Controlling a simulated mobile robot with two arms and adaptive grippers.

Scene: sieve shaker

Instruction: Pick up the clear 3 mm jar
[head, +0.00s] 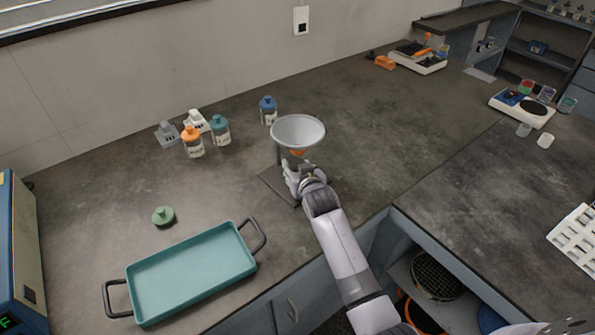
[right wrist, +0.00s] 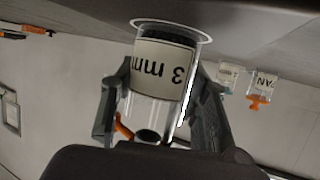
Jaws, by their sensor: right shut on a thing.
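The clear 3 mm jar (right wrist: 160,90) fills the middle of the right wrist view, which shows it upside down with its white "3 mm" label. My right gripper (right wrist: 163,105) has one finger on each side of it and is shut on it. The jar's base is close to the dark counter; I cannot tell whether it touches. In the head view my right gripper (head: 297,178) is just below the grey funnel (head: 298,130), at its stand's base plate (head: 273,182). The jar is largely hidden there. My left gripper is not in view.
Left of the funnel stand several bottles, one orange-capped (head: 192,142) and one blue-capped (head: 268,111), stand near the wall. A green stopper-like piece (head: 163,215) and a teal tray (head: 190,275) lie nearer.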

